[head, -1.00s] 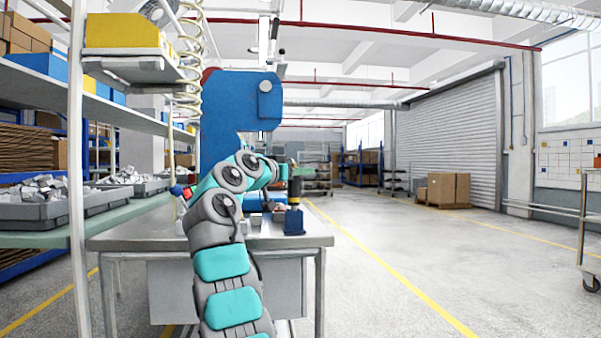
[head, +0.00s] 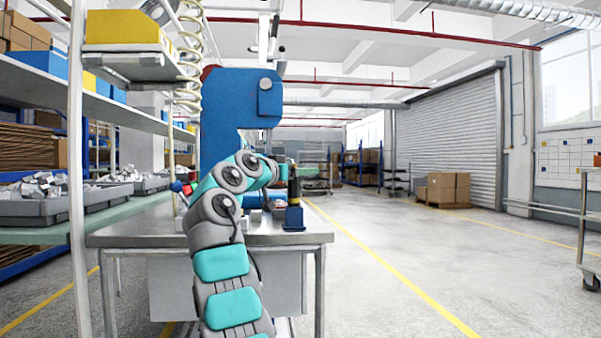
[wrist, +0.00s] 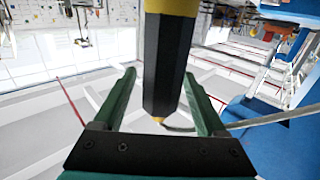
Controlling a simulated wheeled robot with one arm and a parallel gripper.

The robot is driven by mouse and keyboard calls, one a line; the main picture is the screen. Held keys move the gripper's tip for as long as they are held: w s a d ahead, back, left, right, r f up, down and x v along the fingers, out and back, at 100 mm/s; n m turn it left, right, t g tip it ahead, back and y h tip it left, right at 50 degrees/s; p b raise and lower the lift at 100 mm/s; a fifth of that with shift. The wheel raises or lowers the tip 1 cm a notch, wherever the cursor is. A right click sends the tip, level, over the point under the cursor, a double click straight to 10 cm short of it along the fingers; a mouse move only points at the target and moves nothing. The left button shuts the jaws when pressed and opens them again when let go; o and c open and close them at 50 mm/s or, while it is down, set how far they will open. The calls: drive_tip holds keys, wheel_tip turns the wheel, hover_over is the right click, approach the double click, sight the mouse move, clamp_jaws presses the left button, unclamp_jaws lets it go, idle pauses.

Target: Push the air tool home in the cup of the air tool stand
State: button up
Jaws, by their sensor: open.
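The air tool (head: 294,186) is dark and stands upright in the blue air tool stand (head: 294,219) at the right front of the metal bench. How deep it sits in the cup is too small to tell. In the wrist view the tool (wrist: 168,62) is a black faceted body with yellow bands, between the two green fingers. My gripper (wrist: 159,76) is open, with a gap visible beside each finger. In the head view my gripper (head: 281,173) is small, at the left of the tool's upper part.
The metal bench (head: 130,238) carries a large blue machine (head: 228,115) behind my arm. A shelf rack with grey bins (head: 45,207) stands at the left. A coiled hose (head: 188,60) hangs above. The floor at the right is open.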

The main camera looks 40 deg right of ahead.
drive_tip(key=b+v, duration=0.1)
drive_tip(key=v, duration=0.6)
drive_tip(key=shift+a+b, duration=0.4)
drive_tip(key=shift+s, duration=0.1)
